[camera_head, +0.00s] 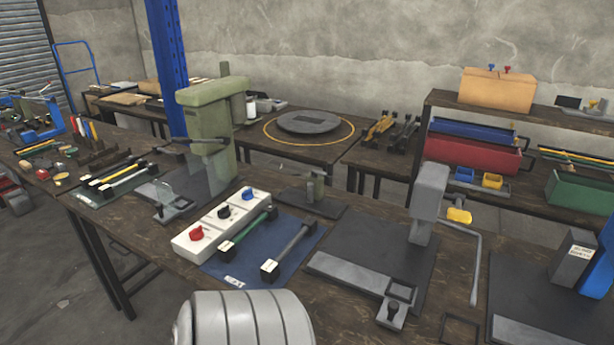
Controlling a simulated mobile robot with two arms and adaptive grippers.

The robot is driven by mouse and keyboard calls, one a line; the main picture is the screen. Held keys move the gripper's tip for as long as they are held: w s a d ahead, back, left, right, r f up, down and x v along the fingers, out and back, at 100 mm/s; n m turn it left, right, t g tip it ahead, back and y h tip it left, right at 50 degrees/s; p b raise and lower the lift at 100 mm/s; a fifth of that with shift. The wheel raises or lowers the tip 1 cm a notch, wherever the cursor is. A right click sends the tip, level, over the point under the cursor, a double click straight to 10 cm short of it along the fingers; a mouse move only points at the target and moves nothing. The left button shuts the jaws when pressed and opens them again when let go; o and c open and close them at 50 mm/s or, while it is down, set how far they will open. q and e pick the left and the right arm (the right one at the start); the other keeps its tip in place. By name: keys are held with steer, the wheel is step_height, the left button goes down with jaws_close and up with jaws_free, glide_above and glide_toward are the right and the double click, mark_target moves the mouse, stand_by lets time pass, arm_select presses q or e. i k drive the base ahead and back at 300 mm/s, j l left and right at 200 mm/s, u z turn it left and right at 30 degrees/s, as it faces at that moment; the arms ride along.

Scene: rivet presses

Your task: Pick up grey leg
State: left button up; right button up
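A grey leg (290,248) lies slantwise on a blue mat (236,272), with a pale block at its near end. A green leg (248,234) lies beside it to the left, roughly parallel and apart from it. Both legs are in the open, with nothing on top of them. A pale rounded arm link of mine fills the bottom edge, just in front of the mat. Neither of my grippers shows in this view.
A white control box (219,222) with red, black and blue knobs borders the mat on the left. A green press (208,130) stands behind it. A grey press (428,200) with a yellow-handled lever stands to the right.

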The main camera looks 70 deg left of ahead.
mark_target(270, 271)
steer(key=u, duration=2.4)
steer(key=z, duration=1.85)
steer(key=u, duration=1.85)
steer(key=i+j+z, duration=0.3)
steer(key=j, duration=0.2)
steer(key=j+z, duration=0.3)
steer(key=j, duration=0.15)
steer(key=i+j+z, duration=0.1)
steer(key=j+z, duration=0.2)
steer(key=j, duration=0.25)
